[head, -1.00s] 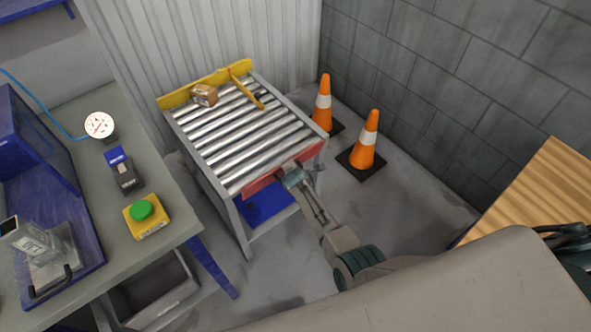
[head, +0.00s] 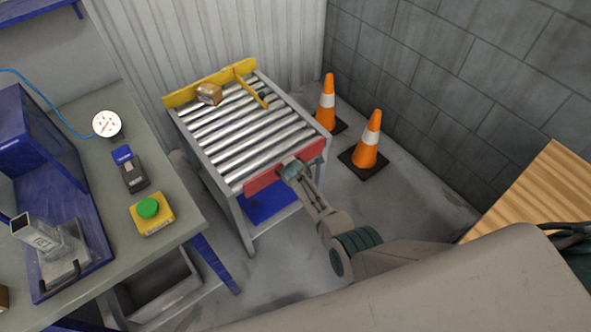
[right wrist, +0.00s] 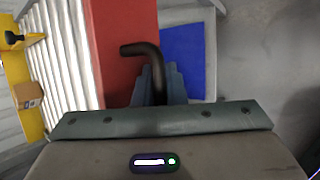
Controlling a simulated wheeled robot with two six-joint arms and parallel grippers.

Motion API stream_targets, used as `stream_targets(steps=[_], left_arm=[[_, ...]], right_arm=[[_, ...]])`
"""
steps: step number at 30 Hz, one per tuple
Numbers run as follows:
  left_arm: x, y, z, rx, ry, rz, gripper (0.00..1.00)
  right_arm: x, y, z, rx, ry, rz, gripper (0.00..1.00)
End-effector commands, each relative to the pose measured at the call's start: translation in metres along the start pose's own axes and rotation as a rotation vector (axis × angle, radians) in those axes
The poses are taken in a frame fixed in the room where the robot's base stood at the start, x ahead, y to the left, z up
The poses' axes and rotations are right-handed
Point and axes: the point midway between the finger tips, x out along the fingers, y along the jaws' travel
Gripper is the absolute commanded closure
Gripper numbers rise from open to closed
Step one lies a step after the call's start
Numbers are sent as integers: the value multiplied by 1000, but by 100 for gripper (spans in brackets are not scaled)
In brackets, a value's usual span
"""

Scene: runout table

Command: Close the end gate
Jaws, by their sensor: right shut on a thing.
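The end gate (head: 312,152) is a red plate across the near end of the roller table (head: 226,205). It stands upright along the roller ends, its face towards me. My right gripper (head: 294,170) is at the middle of the gate. In the right wrist view the gate (right wrist: 118,45) fills the upper middle, with a dark bent handle (right wrist: 143,50) in front of it. My right gripper (right wrist: 158,84) is shut on this handle, whose lower part lies between the fingers. My left gripper is not in view.
A small cardboard box (head: 209,94) lies on the rollers at the far end, by a yellow guide (head: 190,93). Two orange cones (head: 368,142) stand right of the table. A workbench (head: 100,190) with a green button box (head: 152,214) is on the left.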

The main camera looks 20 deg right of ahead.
Motion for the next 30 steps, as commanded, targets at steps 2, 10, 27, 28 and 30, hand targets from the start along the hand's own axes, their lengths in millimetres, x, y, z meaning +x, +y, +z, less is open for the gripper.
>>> stream_targets(steps=[2, 10, 27, 28, 30], left_arm=[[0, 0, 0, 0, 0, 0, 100], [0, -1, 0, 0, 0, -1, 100], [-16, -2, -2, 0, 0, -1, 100], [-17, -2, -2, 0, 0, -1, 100], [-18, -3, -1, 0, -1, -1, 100]], right_arm=[[0, 2, 1, 0, -1, 5, 85], [-1, 4, 1, 1, -1, 8, 80], [-46, 2, 0, 3, 0, 6, 80], [-52, 2, 0, 4, 0, 6, 80], [-62, 1, 0, 3, 0, 5, 80]])
